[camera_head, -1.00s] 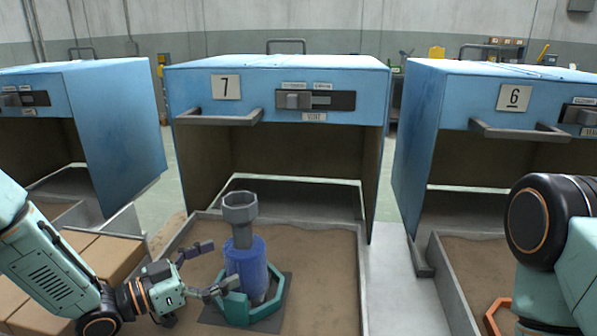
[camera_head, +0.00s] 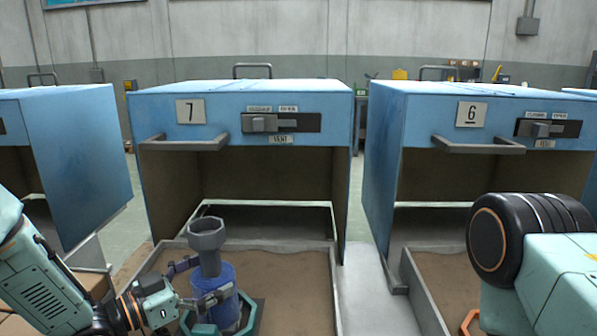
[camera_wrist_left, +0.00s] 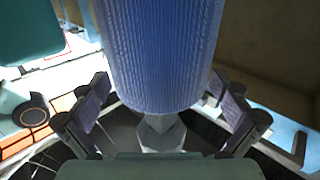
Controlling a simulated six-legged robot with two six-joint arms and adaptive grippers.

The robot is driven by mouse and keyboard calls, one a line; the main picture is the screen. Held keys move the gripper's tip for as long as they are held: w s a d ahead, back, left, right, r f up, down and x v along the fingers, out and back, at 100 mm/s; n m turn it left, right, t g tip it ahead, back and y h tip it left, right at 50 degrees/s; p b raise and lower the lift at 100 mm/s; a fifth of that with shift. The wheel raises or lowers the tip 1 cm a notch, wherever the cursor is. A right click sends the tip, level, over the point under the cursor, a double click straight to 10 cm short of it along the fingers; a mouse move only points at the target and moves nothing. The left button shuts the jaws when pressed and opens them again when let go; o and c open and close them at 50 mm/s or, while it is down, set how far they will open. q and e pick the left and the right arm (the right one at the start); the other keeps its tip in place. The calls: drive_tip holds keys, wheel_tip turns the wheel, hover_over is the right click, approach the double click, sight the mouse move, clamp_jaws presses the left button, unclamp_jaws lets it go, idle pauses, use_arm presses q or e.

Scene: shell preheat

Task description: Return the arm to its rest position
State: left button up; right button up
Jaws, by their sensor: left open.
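The blue ribbed shell (camera_head: 220,283) stands upright with a grey funnel-like top (camera_head: 207,235), in a teal holder (camera_head: 246,315) on the sand bed below hood 7. My left gripper (camera_head: 198,282) is open beside it, with one finger at the shell's left and the other across its front. In the left wrist view, the shell (camera_wrist_left: 160,50) lies between the spread fingers (camera_wrist_left: 165,110), with a visible gap on each side. It is upside down there, and contact is not visible.
Blue hood 7 (camera_head: 240,105) stands open behind the shell, with a handle (camera_head: 185,143) on its front. Hood 6 (camera_head: 470,110) is to the right, with its own sand tray (camera_head: 430,285). The grey tray wall (camera_head: 335,290) edges the sand.

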sight(193, 289)
use_arm(q)
wheel_tip(193, 289, down, 2)
drive_tip(key=shift+s+a+b, duration=0.15)
drive_tip(key=shift+b, duration=0.25)
drive_tip(key=p+v, duration=0.1)
drive_tip(key=v, duration=0.1)
drive_tip(key=p+v, duration=0.1)
drive_tip(key=v, duration=0.2)
drive_tip(key=shift+s+a+r, duration=0.15)
drive_tip(key=shift+a+r, duration=0.05)
drive_tip(key=shift+r, duration=0.05)
drive_tip(key=shift+p+v, duration=0.45)
drive_tip(key=shift+v, duration=0.4)
drive_tip(key=b+x, duration=0.2)
drive_tip(key=x, duration=0.5)
drive_tip(key=shift+d+f+b, duration=0.15)
drive_tip(key=shift+d+b, duration=0.1)
drive_tip(key=shift+b, duration=0.15)
wheel_tip(193, 289, up, 10)
drive_tip(key=p, duration=0.3)
drive_tip(key=shift+p, duration=0.4)
drive_tip(key=shift+w+a+n+t+y, duration=0.3)
drive_tip(key=shift+w+a+t, duration=0.1)
drive_tip(key=shift+w+a, duration=0.05)
drive_tip(key=shift+w, duration=0.1)
